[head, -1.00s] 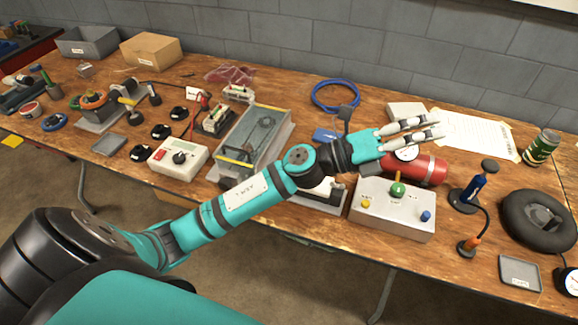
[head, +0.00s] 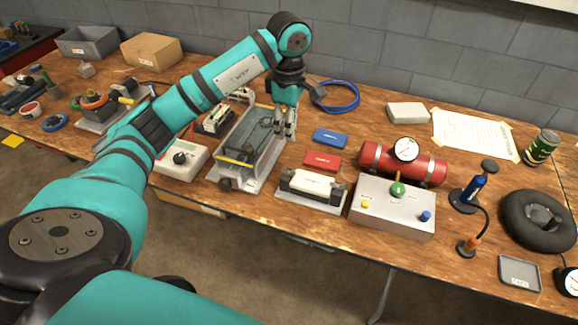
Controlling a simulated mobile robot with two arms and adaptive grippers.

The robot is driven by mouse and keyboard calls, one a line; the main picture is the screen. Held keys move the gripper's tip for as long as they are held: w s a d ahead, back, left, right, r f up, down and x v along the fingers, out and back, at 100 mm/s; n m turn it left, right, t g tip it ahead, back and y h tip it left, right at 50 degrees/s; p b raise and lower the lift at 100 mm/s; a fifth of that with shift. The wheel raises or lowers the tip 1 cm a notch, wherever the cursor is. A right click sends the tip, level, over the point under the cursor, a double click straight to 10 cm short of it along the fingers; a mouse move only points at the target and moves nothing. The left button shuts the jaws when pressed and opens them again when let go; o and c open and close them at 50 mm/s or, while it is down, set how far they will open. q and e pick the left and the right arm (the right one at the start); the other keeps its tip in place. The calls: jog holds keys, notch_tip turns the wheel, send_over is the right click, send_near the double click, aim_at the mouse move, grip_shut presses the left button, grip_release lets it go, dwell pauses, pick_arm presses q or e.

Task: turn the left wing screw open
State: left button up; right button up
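A holder with a white block (head: 312,182) clamped between two dark end pieces stands at the table's front edge. The left dark end piece (head: 285,179) and the right dark end piece (head: 337,192) are where screws would sit, but wing shapes are too small to make out. My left gripper (head: 285,135) points down, behind and left of this holder, beside the right side of a clear-covered box (head: 262,168). Its fingers look apart with nothing between them. It appears clear of the holder. My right gripper is not in view.
A red block (head: 322,160) and a blue block (head: 330,138) lie behind the holder. A grey control box (head: 393,208) with a green knob stands close on its right, with a red cylinder (head: 425,167) and gauge behind. A blue cable coil (head: 337,96) lies farther back.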

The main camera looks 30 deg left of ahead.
aim_at(289, 172)
pick_arm(q)
notch_tip(289, 172, down, 14)
jog(key=shift+f+p, duration=0.15)
jog(key=shift+p, duration=0.55)
grip_shut()
